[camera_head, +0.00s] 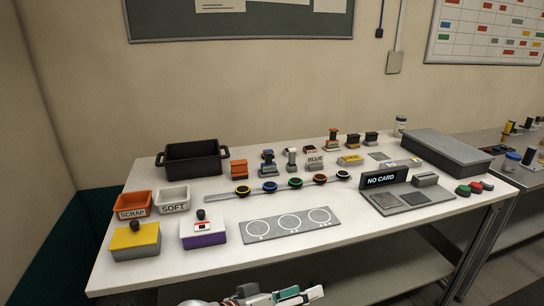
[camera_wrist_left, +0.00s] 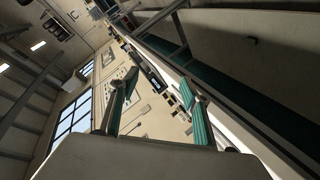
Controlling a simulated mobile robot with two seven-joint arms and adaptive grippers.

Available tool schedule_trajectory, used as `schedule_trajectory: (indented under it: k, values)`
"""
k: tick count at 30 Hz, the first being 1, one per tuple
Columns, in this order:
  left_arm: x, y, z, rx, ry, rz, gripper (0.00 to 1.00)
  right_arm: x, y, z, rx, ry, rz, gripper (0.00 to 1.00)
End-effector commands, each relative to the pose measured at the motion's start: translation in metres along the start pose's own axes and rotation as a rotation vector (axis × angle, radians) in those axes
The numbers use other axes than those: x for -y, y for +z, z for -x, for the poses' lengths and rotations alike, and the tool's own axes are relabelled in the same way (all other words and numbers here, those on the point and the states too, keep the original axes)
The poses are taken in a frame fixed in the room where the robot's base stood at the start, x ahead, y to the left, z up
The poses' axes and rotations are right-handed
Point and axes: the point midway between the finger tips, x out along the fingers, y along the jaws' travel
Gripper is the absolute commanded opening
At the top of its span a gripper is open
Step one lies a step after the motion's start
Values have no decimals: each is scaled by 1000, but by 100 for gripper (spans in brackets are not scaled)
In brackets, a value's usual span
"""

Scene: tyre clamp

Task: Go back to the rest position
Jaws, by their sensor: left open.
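My left gripper (camera_head: 302,295) shows at the bottom edge of the head view, in front of the white table (camera_head: 345,241) and low beside its front edge. It touches nothing that I can see. In the left wrist view the two teal fingers of my left gripper (camera_wrist_left: 158,92) stand wide apart with nothing between them. That view is tilted and looks past the fingers to the wall and the table edge. My right gripper is in neither view.
The table holds a black bin (camera_head: 193,159), an orange SCRAP box (camera_head: 133,204), a white SOFT box (camera_head: 173,199), a grey plate with three circles (camera_head: 290,225), a NO CARD display (camera_head: 386,178) and a grey case (camera_head: 446,152). The table's front strip is clear.

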Motion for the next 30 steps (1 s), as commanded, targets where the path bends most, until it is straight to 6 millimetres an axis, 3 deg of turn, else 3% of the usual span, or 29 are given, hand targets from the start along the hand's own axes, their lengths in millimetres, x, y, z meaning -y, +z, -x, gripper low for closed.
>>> schedule_trajectory:
  k: [8, 15, 18, 24, 30]
  values:
    - [103, 50, 42, -131, -236, -121, 47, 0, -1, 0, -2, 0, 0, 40]
    - [187, 123, 113, -116, -494, -295, 47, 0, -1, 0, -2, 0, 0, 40]
    - [212, 156, 147, -74, -590, -377, 47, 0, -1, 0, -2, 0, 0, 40]
    - [239, 201, 196, 7, -705, -498, 47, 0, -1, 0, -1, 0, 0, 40]
    - [244, 211, 209, 32, -731, -534, 47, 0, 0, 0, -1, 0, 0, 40]
